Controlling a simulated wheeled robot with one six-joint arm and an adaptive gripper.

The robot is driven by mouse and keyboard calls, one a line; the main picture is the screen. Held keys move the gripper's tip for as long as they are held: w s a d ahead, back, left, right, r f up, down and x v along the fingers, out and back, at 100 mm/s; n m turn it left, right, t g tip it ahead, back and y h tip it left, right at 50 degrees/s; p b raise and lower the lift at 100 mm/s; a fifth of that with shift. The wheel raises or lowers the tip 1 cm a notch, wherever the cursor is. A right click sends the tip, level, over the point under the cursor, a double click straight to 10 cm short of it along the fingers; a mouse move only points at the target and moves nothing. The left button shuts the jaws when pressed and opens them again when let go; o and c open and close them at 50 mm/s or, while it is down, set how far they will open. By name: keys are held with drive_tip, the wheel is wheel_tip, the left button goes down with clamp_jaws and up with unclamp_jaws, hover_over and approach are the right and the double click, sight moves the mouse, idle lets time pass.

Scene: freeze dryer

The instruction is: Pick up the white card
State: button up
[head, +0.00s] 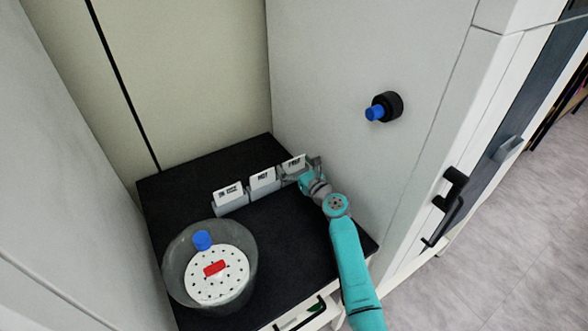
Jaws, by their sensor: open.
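Three white cards with dark print stand upright in a row of grey holders on the black table top: a left card (228,195), a middle card (262,178) and a right card (293,163). Which one the task means, I cannot tell. My gripper (302,171) is at the right end of the row, close beside the right card, with its fingers spread. Whether a finger touches that card or its holder is too small to tell. The gripper partly hides the right holder.
A grey round vessel (176,282) with a perforated white disc (231,284), a red block (214,268) and a blue cap (202,240) stands at the front left. A wall with a black-and-blue knob (384,107) rises close on the right. Bare black table top (285,235) lies in front of the cards.

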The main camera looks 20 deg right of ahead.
drive_tip(key=c, duration=0.8)
wheel_tip(320, 180, up, 10)
idle(0.3)
drive_tip(key=o, duration=0.4)
drive_tip(key=c, duration=0.8)
